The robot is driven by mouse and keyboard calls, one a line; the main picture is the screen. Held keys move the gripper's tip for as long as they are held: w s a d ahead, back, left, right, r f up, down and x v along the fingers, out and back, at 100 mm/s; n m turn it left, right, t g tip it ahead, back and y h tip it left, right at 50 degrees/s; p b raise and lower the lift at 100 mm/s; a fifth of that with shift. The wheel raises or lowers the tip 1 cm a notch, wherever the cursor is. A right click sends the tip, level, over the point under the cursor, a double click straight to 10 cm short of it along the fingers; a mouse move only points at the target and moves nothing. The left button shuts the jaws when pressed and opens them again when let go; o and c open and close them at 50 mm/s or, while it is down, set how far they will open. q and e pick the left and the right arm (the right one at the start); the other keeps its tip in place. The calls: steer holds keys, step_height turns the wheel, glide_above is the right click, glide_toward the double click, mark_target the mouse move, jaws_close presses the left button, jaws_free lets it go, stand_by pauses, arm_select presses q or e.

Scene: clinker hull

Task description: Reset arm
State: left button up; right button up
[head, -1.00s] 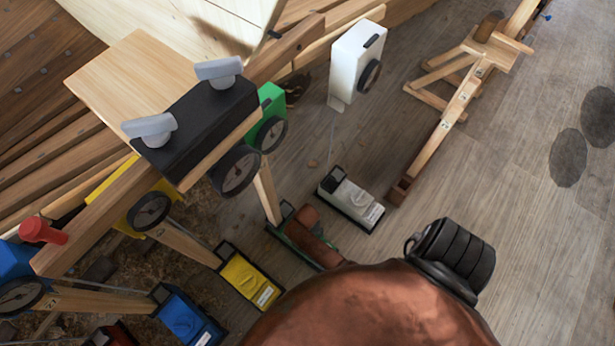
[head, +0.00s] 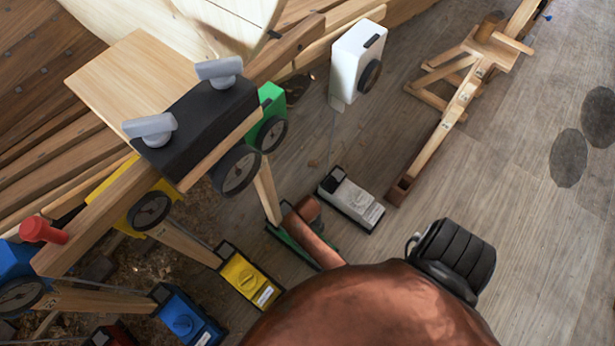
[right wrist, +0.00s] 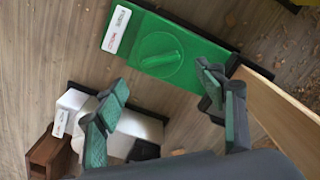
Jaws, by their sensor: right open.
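My right gripper (right wrist: 162,78) is open and empty in the right wrist view. Its two fingers are wide apart over a green box with a round knob (right wrist: 160,55). In the head view my copper-coloured right arm (head: 370,310) comes in from the bottom and covers part of the green floor box (head: 290,238); the right fingers cannot be made out there. My left gripper is not in view.
A wooden post (right wrist: 275,110) stands close to the right finger. A white floor box (head: 350,197), a yellow one (head: 245,275) and a blue one (head: 185,318) lie nearby. Dial gauges hang along the hull's edge.

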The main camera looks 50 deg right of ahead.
stand_by(0.4)
